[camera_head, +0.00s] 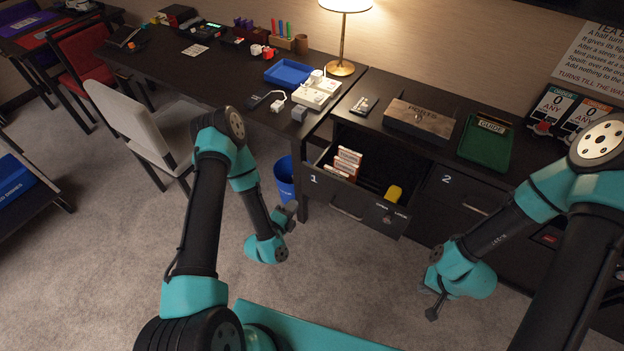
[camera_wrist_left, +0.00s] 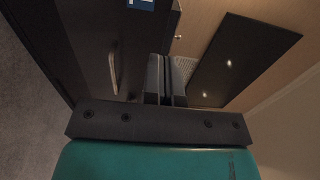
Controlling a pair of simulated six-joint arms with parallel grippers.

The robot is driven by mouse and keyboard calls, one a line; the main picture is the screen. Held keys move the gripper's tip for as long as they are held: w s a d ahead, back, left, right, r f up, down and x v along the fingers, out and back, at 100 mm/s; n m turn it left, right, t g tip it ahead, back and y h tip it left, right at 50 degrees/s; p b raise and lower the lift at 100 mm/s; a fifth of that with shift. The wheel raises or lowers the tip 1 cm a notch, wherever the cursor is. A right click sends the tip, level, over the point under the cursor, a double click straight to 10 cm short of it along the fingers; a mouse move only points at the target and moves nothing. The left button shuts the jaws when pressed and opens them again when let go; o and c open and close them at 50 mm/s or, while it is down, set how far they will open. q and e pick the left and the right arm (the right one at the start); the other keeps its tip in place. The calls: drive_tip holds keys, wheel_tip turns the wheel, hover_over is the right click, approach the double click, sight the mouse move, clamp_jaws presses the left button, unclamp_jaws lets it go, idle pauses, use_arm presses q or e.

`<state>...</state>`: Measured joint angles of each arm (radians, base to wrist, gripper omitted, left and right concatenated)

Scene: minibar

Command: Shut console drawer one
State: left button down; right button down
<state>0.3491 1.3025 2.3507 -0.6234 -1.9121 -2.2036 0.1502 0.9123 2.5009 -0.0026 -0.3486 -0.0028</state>
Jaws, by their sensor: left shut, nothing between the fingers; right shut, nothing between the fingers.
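Console drawer one (camera_head: 359,205), a dark front marked "1" with a bar handle, stands pulled open under the console top. Inside it are a stack of small red-and-white boxes (camera_head: 346,163) and a yellow item (camera_head: 393,193). My left gripper (camera_head: 289,215) is shut and empty, to the left of the drawer front and apart from it. In the left wrist view its closed fingers (camera_wrist_left: 166,80) point toward dark furniture with a bar handle (camera_wrist_left: 113,68); I cannot tell which panel this is. My right gripper (camera_head: 433,303) is shut and empty, low in front of the cabinet.
Drawer two (camera_head: 465,191) beside it is closed. A lock marked open and locked (camera_head: 388,218) is on drawer one's front. A blue bin (camera_head: 285,179) stands under the desk to the left. The carpet in front is clear.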

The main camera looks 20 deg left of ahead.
sight(316, 174)
use_arm(q)
drive_tip(key=shift+w, duration=0.1)
drive_tip(key=x, duration=1.3)
drive_tip(key=shift+w+d, duration=0.1)
drive_tip(key=shift+w, duration=0.3)
drive_tip(key=shift+w, duration=0.1)
